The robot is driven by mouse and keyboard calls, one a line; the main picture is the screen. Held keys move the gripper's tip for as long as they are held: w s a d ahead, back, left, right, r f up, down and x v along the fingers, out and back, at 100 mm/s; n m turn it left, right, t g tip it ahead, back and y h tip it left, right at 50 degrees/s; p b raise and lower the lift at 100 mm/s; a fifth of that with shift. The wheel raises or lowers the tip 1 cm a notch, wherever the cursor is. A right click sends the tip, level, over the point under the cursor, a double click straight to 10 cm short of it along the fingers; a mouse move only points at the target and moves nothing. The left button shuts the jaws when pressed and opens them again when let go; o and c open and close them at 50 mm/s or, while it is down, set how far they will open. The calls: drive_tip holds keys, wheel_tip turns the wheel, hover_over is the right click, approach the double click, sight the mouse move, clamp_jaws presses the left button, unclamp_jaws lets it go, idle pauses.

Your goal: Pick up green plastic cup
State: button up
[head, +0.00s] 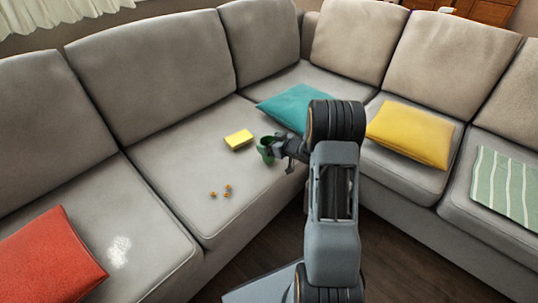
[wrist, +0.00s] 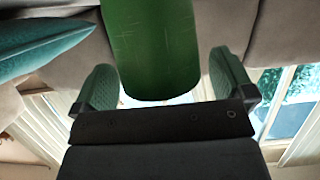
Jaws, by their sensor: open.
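The green plastic cup (head: 265,142) is on the grey sofa seat, just left of my gripper (head: 279,148) in the head view; the gripper and arm partly cover it. In the wrist view the cup (wrist: 152,45) is a large green cylinder between the two fingers of my gripper (wrist: 161,66). The fingers are spread, with a gap on each side of the cup, so neither is seen touching it.
A yellow sponge-like block (head: 239,139) and several small brown bits (head: 221,191) lie nearby on the seat. A teal cushion (head: 294,105) lies behind the cup. A yellow cushion (head: 411,134) is to the right, a red one (head: 52,258) far left with white powder (head: 118,250) beside it.

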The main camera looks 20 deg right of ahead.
drive_tip(key=shift+w+a+f, duration=0.15)
drive_tip(key=shift+w+a, duration=0.05)
drive_tip(key=shift+w, duration=0.25)
drive_tip(key=shift+c, duration=0.3)
drive_tip(key=c, duration=0.8)
